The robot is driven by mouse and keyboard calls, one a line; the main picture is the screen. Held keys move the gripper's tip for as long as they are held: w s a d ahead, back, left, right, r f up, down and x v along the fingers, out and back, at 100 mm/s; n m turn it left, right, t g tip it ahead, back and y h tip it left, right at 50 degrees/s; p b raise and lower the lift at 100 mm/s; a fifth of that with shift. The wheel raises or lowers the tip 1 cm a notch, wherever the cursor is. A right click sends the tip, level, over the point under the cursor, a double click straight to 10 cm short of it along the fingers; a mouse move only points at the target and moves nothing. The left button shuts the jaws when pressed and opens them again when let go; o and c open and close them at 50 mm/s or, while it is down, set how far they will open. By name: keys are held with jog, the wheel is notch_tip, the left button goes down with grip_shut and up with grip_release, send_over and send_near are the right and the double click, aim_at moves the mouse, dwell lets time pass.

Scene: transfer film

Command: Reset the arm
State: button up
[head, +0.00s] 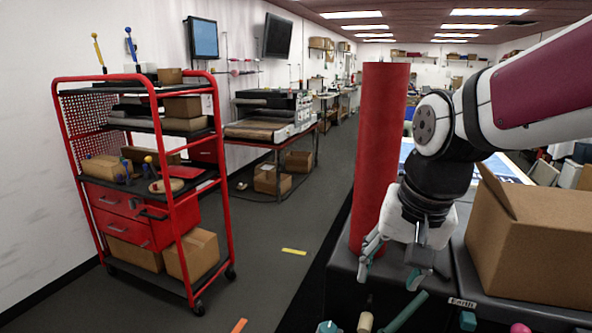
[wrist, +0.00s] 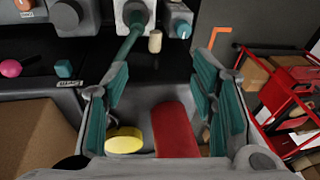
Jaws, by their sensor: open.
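My gripper (head: 397,262) is at the end of my arm on the right side of the head view, pointing down over a dark table. Its fingers are apart with nothing between the tips. In the wrist view the teal-padded fingers (wrist: 160,75) are spread wide, one on each side. A tall red cylinder (head: 380,140) stands just left of my gripper in the head view; whether they touch is unclear. A red cylindrical surface (wrist: 176,128) and a yellow rounded thing (wrist: 124,140) show low between the fingers in the wrist view.
An open cardboard box (head: 535,245) stands close to the right of my gripper. A teal rod (head: 405,312), a tan cylinder (wrist: 155,41), a teal cube (wrist: 63,68) and a pink ball (wrist: 10,68) are near the table's front. A red cart (head: 150,190) stands left across open floor.

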jog(key=s+d+r+n+t, duration=0.1)
jog(key=s+d+n, duration=0.1)
jog(key=s, duration=0.3)
jog(key=s+d+r+n+t+h, duration=0.1)
jog(key=s+d+t, duration=0.1)
jog(key=s, duration=0.4)
jog(key=shift+d+n+b, duration=0.3)
jog(key=shift+n+b, duration=0.1)
jog(key=shift+b, duration=0.05)
jog(key=shift+s+r, duration=0.1)
